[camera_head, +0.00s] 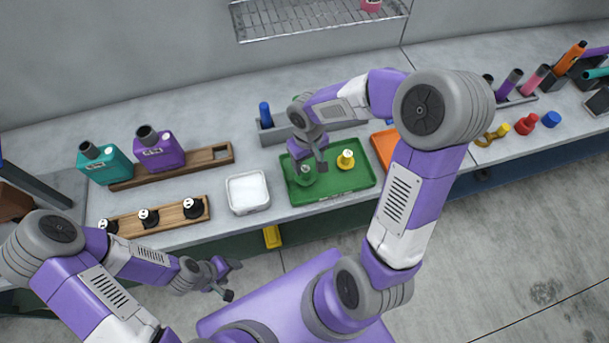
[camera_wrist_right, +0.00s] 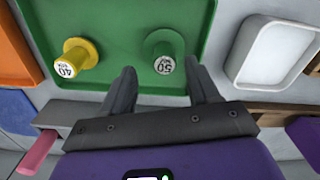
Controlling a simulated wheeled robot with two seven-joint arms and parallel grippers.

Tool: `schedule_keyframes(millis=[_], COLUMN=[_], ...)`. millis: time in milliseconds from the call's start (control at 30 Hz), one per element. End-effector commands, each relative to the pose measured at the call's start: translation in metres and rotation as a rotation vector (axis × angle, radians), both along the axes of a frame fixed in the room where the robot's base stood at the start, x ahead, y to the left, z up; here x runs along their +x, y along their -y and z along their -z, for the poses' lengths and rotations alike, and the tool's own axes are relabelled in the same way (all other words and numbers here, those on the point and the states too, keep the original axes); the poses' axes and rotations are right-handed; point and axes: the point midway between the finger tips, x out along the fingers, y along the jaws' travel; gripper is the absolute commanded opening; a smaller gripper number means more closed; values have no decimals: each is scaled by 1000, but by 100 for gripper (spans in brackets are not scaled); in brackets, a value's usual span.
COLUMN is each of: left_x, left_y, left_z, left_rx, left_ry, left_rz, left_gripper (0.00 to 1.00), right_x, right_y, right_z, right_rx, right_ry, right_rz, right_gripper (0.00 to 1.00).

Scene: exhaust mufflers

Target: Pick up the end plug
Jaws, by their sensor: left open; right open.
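A green end plug (camera_head: 304,179) and a yellow end plug (camera_head: 346,158) stand on the green tray (camera_head: 345,184). In the right wrist view the green plug (camera_wrist_right: 164,47) has a face marked 50 and the yellow plug (camera_wrist_right: 79,54) one marked 40. My right gripper (camera_head: 310,167) is over the left part of the tray, open. In the wrist view its fingertips (camera_wrist_right: 161,75) point toward the green plug, one on either side of its line. I cannot tell the remaining gap. My left gripper (camera_head: 231,281) is open and empty, low in front of the table.
A white dish (camera_head: 248,208) stands left of the green tray, an orange tray (camera_head: 384,146) right of it. A grey rack with a blue cylinder (camera_head: 265,114) is behind. Wooden racks hold black-based pieces (camera_head: 149,216) and teal and purple canisters (camera_head: 158,153).

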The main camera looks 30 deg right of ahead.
Motion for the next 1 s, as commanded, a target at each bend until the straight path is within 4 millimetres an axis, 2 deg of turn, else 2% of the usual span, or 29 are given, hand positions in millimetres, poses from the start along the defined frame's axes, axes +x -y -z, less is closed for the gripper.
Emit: schedule_keyframes(millis=[33, 200, 300, 533, 900, 1000], left_x=[0, 0, 1, 1, 0, 0], left_y=[0, 0, 0, 0, 0, 0], left_z=[4, 10, 11, 11, 11, 11], left_rx=[0, 0, 0, 0, 0, 0], left_ry=[0, 1, 1, 1, 1, 1], left_rz=[0, 0, 0, 0, 0, 0], left_gripper=[58, 58, 58, 58, 58, 58], right_x=[-1, -2, -1, -1, -1, -1], right_y=[-3, -5, -5, -5, -5, -5], right_z=[11, 35, 42, 42, 41, 41], right_rx=[2, 1, 1, 1, 1, 1], right_ry=[-5, -4, -2, 0, -1, 0], right_rz=[-2, -1, 0, 0, 0, 0], right_gripper=[60, 60, 60, 60, 5, 3])
